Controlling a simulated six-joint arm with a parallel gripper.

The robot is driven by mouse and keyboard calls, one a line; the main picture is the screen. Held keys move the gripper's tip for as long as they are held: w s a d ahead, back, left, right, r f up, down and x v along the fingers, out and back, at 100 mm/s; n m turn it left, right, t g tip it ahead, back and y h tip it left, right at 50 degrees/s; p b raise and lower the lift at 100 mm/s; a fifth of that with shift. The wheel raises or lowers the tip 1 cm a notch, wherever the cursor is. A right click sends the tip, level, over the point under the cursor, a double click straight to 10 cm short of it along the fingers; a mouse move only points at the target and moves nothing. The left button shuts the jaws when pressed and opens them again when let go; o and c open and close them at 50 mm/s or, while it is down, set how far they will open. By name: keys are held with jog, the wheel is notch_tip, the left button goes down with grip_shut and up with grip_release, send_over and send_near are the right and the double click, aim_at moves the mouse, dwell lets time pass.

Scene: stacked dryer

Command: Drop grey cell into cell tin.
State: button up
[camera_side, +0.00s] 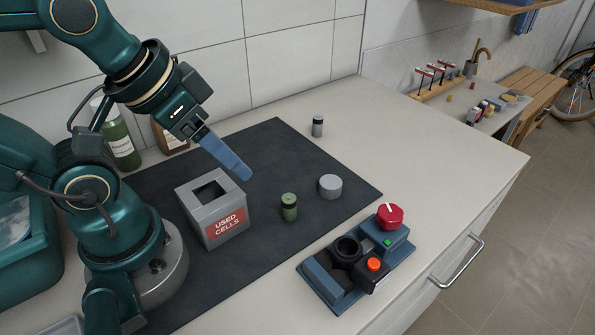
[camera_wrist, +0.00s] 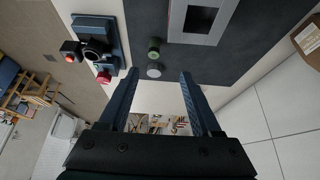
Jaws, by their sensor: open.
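The cell tin (camera_side: 213,212) is a grey box with a square opening and a red "USED CELLS" label; its top also shows in the wrist view (camera_wrist: 177,22). A slim grey cell with a dark top (camera_side: 317,127) stands upright near the mat's far edge; I cannot make it out in the wrist view. A green cell (camera_side: 289,207) stands right of the tin and shows in the wrist view (camera_wrist: 154,47). My gripper (camera_side: 243,174) is open and empty above the mat, near the tin's far side; both fingers show in the wrist view (camera_wrist: 160,74).
A wide, short grey cylinder (camera_side: 330,187) stands on the dark mat (camera_side: 262,143), right of the green cell. A blue device (camera_side: 345,283) with red and orange knobs stands at the front right. Bottles (camera_side: 121,148) stand by the wall. The mat's far part is mostly clear.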

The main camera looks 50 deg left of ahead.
jog(key=w+d+r+n+h, duration=0.6)
jog(key=w+d+r+n, duration=0.1)
jog(key=w+d+n, duration=0.15)
jog(key=w+a+r+n+t+h, duration=0.1)
jog(key=w+a+n+h, duration=0.1)
jog(key=w+n, duration=0.35)
jog(key=n+t+y, duration=0.3)
jog(key=n+t, duration=0.2)
jog(key=n, duration=1.1)
send_over(315, 117)
jog(key=d, duration=0.2)
notch_tip(315, 117, down, 15)
jog(key=shift+n, duration=0.7)
jog(key=f, duration=0.2)
jog(key=a+f, duration=0.1)
jog(key=f, duration=0.1)
jog(key=s+a+f, duration=0.1)
jog(key=f, duration=0.1)
jog(key=shift+a+f, duration=0.1)
jog(key=shift+f, duration=0.05)
jog(key=shift+x, duration=2.4)
grip_shut()
